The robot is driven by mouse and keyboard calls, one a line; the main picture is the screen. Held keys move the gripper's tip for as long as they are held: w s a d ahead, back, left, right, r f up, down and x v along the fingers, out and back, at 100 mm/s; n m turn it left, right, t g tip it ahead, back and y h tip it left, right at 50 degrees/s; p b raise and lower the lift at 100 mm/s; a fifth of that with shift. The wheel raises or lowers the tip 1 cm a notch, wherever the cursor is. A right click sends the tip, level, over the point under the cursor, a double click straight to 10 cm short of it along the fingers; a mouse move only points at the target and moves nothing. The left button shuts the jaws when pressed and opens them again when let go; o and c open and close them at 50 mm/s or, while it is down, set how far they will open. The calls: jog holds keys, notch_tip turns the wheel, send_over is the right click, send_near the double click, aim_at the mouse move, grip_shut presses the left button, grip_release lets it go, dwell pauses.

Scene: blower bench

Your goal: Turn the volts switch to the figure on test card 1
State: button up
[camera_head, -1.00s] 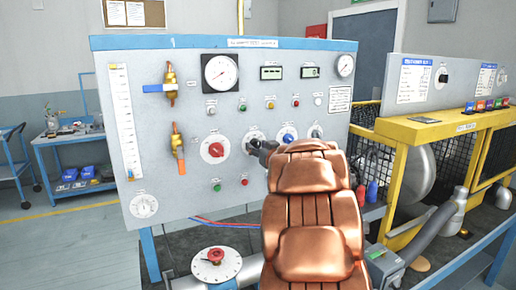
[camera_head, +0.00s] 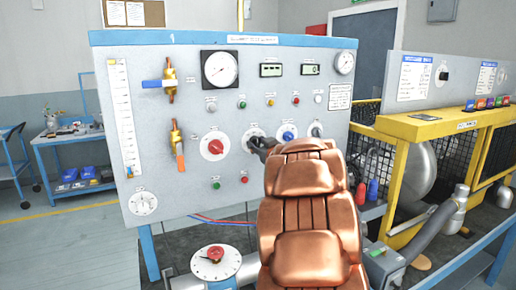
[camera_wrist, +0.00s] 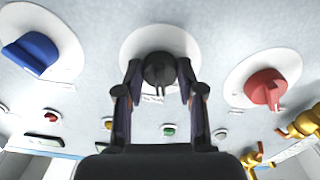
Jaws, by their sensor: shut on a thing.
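A black knob (camera_wrist: 160,70) on a round white dial sits between my gripper's (camera_wrist: 158,85) two fingers in the wrist view, and the fingers are shut on it. In the head view my gripper (camera_head: 262,146) is at the panel, at the dial (camera_head: 252,134) between the red knob (camera_head: 215,147) and the blue knob (camera_head: 288,136). The labels and figures are too small to read, so I cannot confirm which knob is volts. Two printed cards, left (camera_head: 414,74) and right (camera_head: 485,78), stand on the grey board at the right; their figures are unreadable.
The blue-edged panel (camera_head: 130,100) carries a round gauge (camera_head: 220,69), small displays (camera_head: 271,70), lamps and two brass valves (camera_head: 170,80). A yellow frame (camera_head: 405,150) stands to the right. My arm hides the panel's lower right.

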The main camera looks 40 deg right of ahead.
jog(key=n+b, duration=0.1)
jog(key=n, duration=0.2)
jog(key=shift+f+b, duration=0.15)
jog(key=shift+b, duration=0.25)
jog(key=shift+n+b, duration=0.75)
jog(key=shift+n, duration=0.85)
jog(key=o, duration=1.1)
jog(key=shift+o, duration=0.2)
jog(key=shift+s+r, duration=0.15)
jog(key=shift+r, duration=0.05)
jog(key=v, duration=1.1)
jog(key=shift+s+a, duration=0.15)
jog(key=shift+s, duration=0.2)
